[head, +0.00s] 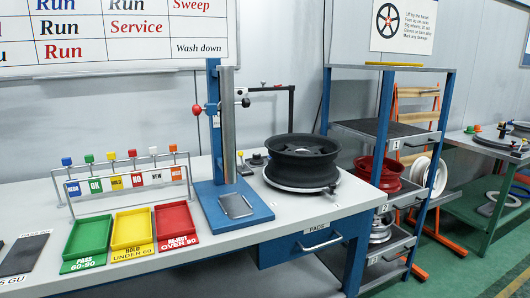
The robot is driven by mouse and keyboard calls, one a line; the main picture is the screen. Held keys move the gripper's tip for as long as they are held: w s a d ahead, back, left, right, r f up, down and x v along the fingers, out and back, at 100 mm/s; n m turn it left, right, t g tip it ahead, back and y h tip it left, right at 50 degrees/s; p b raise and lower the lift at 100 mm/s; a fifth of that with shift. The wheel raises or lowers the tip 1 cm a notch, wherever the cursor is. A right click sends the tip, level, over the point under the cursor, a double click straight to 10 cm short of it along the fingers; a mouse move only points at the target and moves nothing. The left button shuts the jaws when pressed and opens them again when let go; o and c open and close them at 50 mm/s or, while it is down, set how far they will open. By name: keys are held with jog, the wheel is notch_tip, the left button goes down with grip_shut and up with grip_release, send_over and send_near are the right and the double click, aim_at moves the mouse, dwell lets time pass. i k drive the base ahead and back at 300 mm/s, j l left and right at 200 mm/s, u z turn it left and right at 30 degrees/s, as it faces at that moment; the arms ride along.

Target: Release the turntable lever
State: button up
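The turntable (333,186) is a round grey plate near the right end of the bench. A black wheel rim (300,146) lies flat on it and hides most of the plate. A small dark knob (257,159) stands on the bench just behind and left of the wheel. It may belong to the turntable lever, but it is too small to tell, and I cannot tell the lever's position. My gripper is not in view.
A blue stand (215,128) with a red-knobbed side arm rises left of the wheel. Green, yellow and red trays (131,229) and a tag rack (129,184) sit further left. A blue shelf unit (384,130) holding wheels stands right of the bench.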

aim_at(240, 154)
jog(key=i+l+u, duration=0.3)
jog(key=i+l, duration=0.15)
jog(key=i, duration=0.15)
jog(key=i+l+u, duration=0.35)
jog(key=i+l, duration=0.2)
